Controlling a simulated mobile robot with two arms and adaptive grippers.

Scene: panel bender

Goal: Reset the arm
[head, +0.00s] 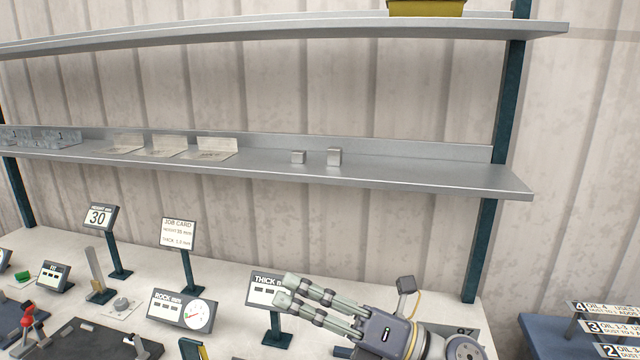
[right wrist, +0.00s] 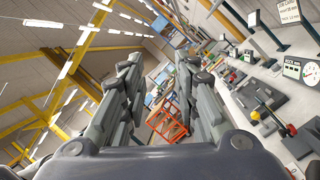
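My right gripper (head: 286,291) reaches in from the lower right of the head view, its fingers pointing left over the bench (head: 360,285). It covers part of the THICK sign (head: 262,289). In the right wrist view its two fingers (right wrist: 160,72) stand apart, with nothing held between them. My left gripper is in neither view.
The bench carries the ROCK gauge (head: 182,313), the job card (head: 178,234), a "30" sign (head: 98,217) and a red-knobbed lever (head: 29,316). A shelf (head: 400,172) with two small blocks runs behind. Numbered signs (head: 608,328) stand at the right.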

